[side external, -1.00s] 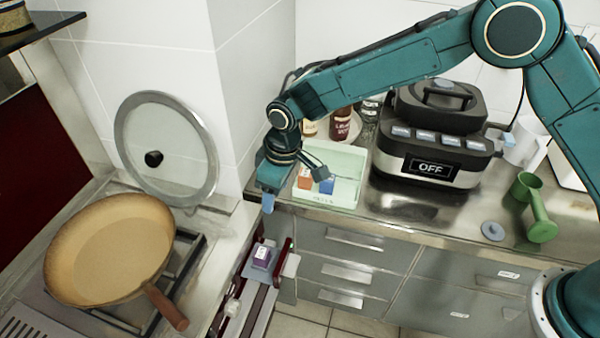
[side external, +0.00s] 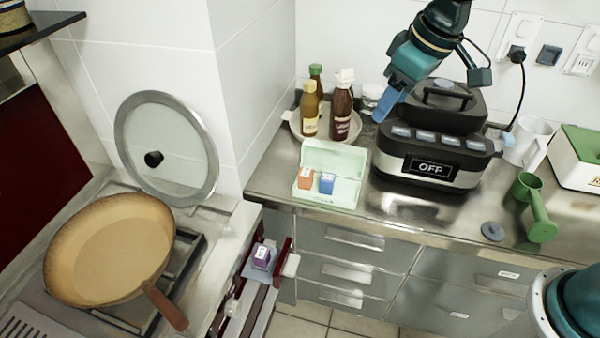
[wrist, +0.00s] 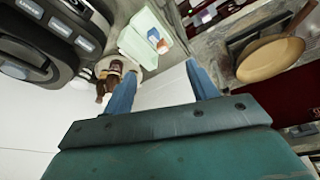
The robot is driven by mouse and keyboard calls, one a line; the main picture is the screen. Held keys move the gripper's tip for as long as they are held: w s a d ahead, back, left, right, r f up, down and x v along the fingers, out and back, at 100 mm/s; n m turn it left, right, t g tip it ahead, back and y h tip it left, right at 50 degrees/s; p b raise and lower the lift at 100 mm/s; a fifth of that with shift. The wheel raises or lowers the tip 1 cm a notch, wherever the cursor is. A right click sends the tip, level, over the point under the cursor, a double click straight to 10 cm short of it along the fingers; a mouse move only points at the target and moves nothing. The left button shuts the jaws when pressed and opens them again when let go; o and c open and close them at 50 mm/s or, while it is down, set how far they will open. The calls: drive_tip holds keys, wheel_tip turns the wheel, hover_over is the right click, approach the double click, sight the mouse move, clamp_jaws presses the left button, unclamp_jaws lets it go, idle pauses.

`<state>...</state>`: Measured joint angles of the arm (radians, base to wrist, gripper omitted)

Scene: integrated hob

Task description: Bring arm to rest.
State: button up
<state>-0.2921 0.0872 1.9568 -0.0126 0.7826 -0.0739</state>
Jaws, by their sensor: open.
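My teal arm is raised at the upper right in the side view. My gripper (side external: 384,106) hangs in the air in front of the black cooker and the bottles, pointing down and left, with nothing held. In the wrist view the two blue fingers of my gripper (wrist: 164,88) stand well apart with a clear gap between them.
A black cooker (side external: 430,160) reading OFF stands on the counter. Left of it are a pale green box (side external: 340,160) with small cartons and bottles (side external: 341,112) on a plate. A pan (side external: 110,250) sits on the hob. A drawer holding a purple box (side external: 262,256) is open.

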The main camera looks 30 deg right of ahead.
drive_tip(key=s+d+r+m, duration=0.1)
drive_tip(key=s+d, duration=0.3)
drive_tip(key=s, duration=0.3)
drive_tip(key=s+d+r+m+t, duration=0.1)
drive_tip(key=s+d+m, duration=0.1)
drive_tip(key=s+d, duration=0.2)
drive_tip(key=s+d+m+t+h, duration=0.1)
drive_tip(key=s+d, duration=0.3)
drive_tip(key=s, duration=0.7)
drive_tip(key=shift+r, duration=0.4)
drive_tip(key=shift+w+d, duration=0.1)
